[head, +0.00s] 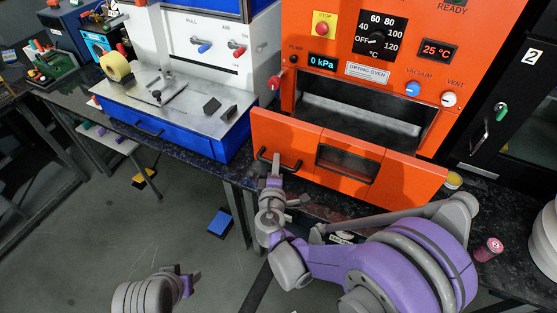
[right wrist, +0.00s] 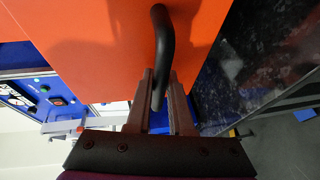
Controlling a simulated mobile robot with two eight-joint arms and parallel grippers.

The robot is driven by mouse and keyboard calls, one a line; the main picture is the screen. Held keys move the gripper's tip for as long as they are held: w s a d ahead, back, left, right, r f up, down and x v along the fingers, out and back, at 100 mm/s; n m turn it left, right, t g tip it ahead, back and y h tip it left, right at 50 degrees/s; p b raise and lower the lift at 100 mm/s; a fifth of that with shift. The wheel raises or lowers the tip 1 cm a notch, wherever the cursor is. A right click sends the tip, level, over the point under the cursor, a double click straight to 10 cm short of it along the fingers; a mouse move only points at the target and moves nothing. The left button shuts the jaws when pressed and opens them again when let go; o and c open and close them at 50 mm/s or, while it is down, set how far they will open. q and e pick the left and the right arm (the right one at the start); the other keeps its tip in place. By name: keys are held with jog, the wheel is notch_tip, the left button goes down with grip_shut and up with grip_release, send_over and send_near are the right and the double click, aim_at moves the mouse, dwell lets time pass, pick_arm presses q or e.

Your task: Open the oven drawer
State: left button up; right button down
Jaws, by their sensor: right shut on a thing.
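The orange drying oven (head: 452,65) stands at the centre right in the head view. Its orange drawer front (head: 305,140), with a dark window, stands out from the body, and a dark opening with a grey surface shows behind it. A black bar handle (head: 290,166) is on the left part of this front. My right gripper (head: 274,172) is shut on the handle. In the right wrist view the handle (right wrist: 163,45) runs down between the fingers of the right gripper (right wrist: 160,98). My left gripper (head: 190,281) is low at the left, away from the oven; its jaw opening is unclear.
A blue and white machine (head: 180,135) with a metal deck and a tape roll (head: 116,66) stands left of the oven. A dark cabinet (head: 515,100) is at the right. Open floor lies front left.

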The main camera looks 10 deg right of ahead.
jog(key=c, duration=0.8)
grip_release()
jog(key=v, duration=1)
jog(key=shift+s+r, duration=0.15)
jog(key=shift+s, duration=0.2)
